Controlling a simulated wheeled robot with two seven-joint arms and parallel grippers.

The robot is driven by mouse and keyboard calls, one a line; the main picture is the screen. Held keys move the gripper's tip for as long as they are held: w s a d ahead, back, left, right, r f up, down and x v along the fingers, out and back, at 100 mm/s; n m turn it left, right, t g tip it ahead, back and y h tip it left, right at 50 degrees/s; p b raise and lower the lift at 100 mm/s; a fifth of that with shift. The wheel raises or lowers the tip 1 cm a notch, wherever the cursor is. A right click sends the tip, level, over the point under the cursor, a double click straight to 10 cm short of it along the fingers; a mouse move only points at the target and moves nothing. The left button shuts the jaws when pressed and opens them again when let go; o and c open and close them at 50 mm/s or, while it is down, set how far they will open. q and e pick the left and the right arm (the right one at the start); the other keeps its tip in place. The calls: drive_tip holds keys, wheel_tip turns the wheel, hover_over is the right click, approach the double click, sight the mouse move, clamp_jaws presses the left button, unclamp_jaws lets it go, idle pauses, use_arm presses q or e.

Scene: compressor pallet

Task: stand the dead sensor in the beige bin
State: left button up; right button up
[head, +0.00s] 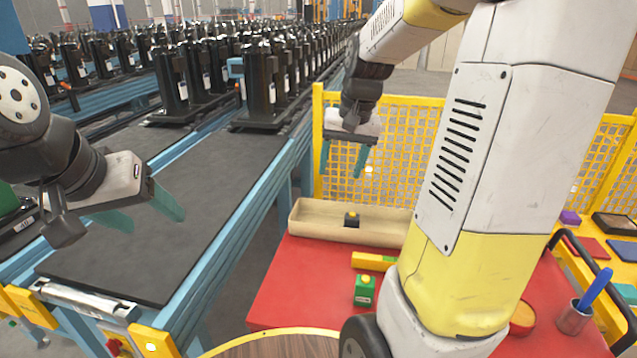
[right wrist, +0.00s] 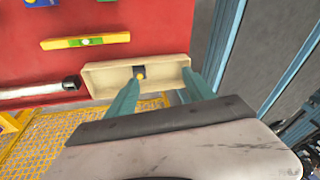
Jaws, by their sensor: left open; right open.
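The beige bin (head: 325,233) is a long, shallow open tray at the back of the red table; it also shows in the right wrist view (right wrist: 108,78). A small dark block with a yellow top (head: 351,219) is inside the bin near its middle, apparently upright; it also shows in the right wrist view (right wrist: 139,73). I cannot read a label saying whether it is the dead sensor. My right gripper (head: 342,167) is open and empty, above and behind the bin. My left gripper (head: 153,217) is open and empty above the dark conveyor.
A green block with a yellow top (head: 364,291) and a yellow level (head: 373,262) are on the red table (head: 290,290). A yellow mesh fence (head: 400,140) stands behind the bin. Black compressors (head: 260,90) line the conveyor (head: 150,265). My right arm hides part of the table.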

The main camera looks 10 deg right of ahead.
drive_tip(key=s+a+r+n+t, duration=0.1)
drive_tip(key=s+a+r, duration=0.1)
drive_tip(key=s, duration=0.6)
drive_tip(key=s+a+r+n+t+y, duration=0.1)
drive_tip(key=s+a+r+n+t, duration=0.1)
drive_tip(key=s+a, duration=0.3)
drive_tip(key=s, duration=0.3)
drive_tip(key=shift+s+r+n, duration=0.3)
drive_tip(key=shift+s+r, duration=0.05)
drive_tip(key=shift+s, duration=0.05)
drive_tip(key=shift+a, duration=0.1)
